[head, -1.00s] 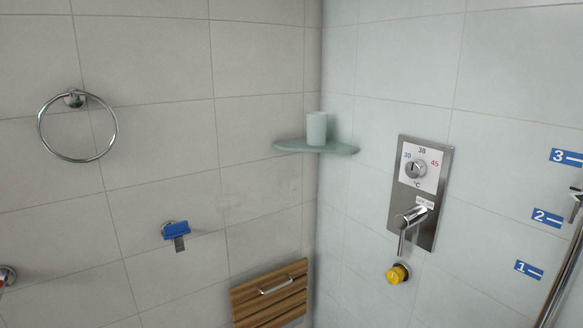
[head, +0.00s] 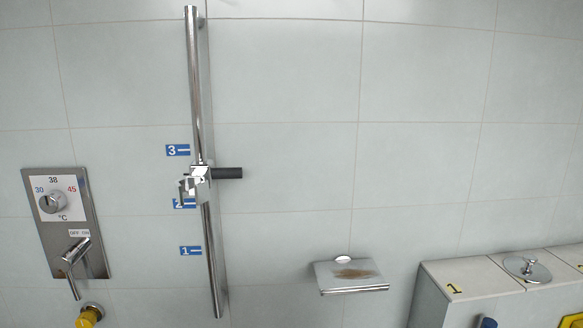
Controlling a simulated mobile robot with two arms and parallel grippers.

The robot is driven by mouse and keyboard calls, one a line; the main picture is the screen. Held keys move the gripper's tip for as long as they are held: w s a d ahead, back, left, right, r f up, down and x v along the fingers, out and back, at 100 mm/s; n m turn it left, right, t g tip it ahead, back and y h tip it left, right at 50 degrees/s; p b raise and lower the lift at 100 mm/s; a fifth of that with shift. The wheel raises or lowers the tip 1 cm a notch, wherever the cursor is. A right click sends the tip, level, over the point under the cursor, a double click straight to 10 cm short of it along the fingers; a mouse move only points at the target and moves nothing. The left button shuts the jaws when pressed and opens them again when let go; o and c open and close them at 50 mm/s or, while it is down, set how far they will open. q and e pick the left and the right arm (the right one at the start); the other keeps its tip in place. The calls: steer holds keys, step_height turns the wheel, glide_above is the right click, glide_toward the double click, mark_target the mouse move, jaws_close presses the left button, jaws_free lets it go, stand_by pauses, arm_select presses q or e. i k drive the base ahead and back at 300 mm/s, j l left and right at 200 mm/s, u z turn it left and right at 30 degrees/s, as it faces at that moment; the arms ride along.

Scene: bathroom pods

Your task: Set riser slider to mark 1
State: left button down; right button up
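The chrome riser rail (head: 195,90) stands near upright on the tiled wall, left of centre in the head view. Its slider (head: 196,178) is a chrome clamp with a dark cylindrical knob (head: 228,173) pointing right. The slider sits between the blue mark 3 (head: 178,150) and mark 2 (head: 185,203), close above mark 2 and partly covering its label. The blue mark 1 (head: 191,251) is lower down, left of the rail, with bare rail beside it. Neither of my grippers is in view.
A shower control panel (head: 95,240) with a lever is left of the rail. A yellow-capped outlet (head: 88,317) is below it. A chrome wall holder (head: 350,277) is right of the rail. A tiled ledge (head: 475,277) with a round metal plate juts out at lower right.

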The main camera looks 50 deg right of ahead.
mark_target(202, 177)
steer(key=z, duration=0.9)
steer(key=k+l, duration=0.05)
steer(key=l, duration=0.05)
